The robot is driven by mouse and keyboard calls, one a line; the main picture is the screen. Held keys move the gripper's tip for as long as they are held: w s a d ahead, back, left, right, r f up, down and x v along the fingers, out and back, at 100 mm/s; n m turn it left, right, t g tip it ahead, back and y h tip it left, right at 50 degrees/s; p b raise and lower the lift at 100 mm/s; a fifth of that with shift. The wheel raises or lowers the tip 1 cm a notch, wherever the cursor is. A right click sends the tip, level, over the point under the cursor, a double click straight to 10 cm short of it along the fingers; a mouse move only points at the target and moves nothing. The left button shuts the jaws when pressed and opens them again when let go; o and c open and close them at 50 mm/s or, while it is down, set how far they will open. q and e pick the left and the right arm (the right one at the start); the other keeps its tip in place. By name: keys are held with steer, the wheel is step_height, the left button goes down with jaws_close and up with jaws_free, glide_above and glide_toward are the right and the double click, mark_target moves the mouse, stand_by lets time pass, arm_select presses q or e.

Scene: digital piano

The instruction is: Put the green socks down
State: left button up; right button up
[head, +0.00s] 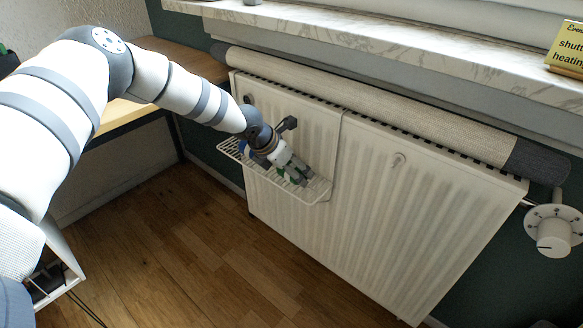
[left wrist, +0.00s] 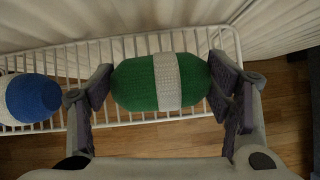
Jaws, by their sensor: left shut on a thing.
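The green socks (left wrist: 137,86) are a rolled green bundle with a pale band, lying crosswise between the fingers of my left gripper (left wrist: 162,98) in the left wrist view. My left gripper is shut on them, one finger at each end. In the head view my left gripper (head: 294,174) points down over the wire rack (head: 318,201), and only small bits of green show past the fingers. The rack bars (left wrist: 100,46) lie just below the socks; I cannot tell whether the socks touch them. My right gripper is not in view.
A blue and white sock bundle (left wrist: 33,98) is on the rack to the left of the gripper. The rack hangs on the front of a white radiator (head: 430,215). A fabric roll (head: 380,108) lies along the radiator's top, under a marble sill (head: 400,45). The wooden floor is clear.

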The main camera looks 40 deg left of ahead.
arm_select(q)
steer(key=o, duration=1.1)
steer(key=shift+f, duration=0.1)
